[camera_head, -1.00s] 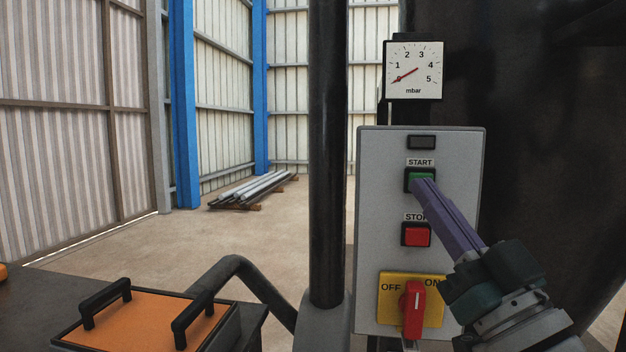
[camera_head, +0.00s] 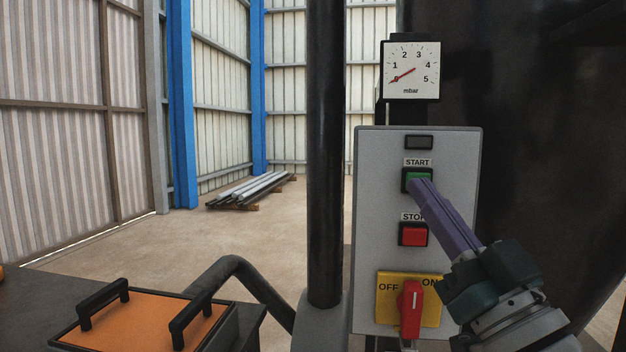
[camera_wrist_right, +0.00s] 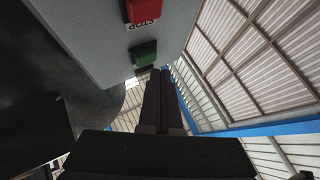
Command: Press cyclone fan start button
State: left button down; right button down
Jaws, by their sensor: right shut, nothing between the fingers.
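The green START button (camera_head: 419,177) sits in a black frame on the grey control panel (camera_head: 376,220), under a START label. My right gripper (camera_head: 420,184) is shut and empty, with its purple fingertips over the lower part of the green button in the head view. I cannot tell if they touch it. In the right wrist view the closed fingers (camera_wrist_right: 162,75) point towards the panel face near the green button (camera_wrist_right: 145,53). The red STOP button (camera_head: 413,234) is just below START, left of the fingers. The lamp window (camera_head: 419,142) above START is dark. My left gripper is not in view.
A red rotary switch (camera_head: 411,309) on a yellow plate is low on the panel, its handle upright. A gauge (camera_head: 411,70) above points near zero. A black post (camera_head: 326,150) stands left of the panel. An orange lid with black handles (camera_head: 150,325) is at lower left.

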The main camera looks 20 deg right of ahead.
jog(key=shift+w+d, duration=0.25)
jog(key=shift+w, duration=0.1)
jog(key=shift+w+d+b, duration=0.2)
jog(key=shift+w+b, duration=0.2)
dwell(0.9)
jog(key=shift+s, duration=0.15)
jog(key=shift+s+a+p, duration=0.45)
jog(key=shift+s+p, duration=0.05)
jog(key=shift+s, duration=0.15)
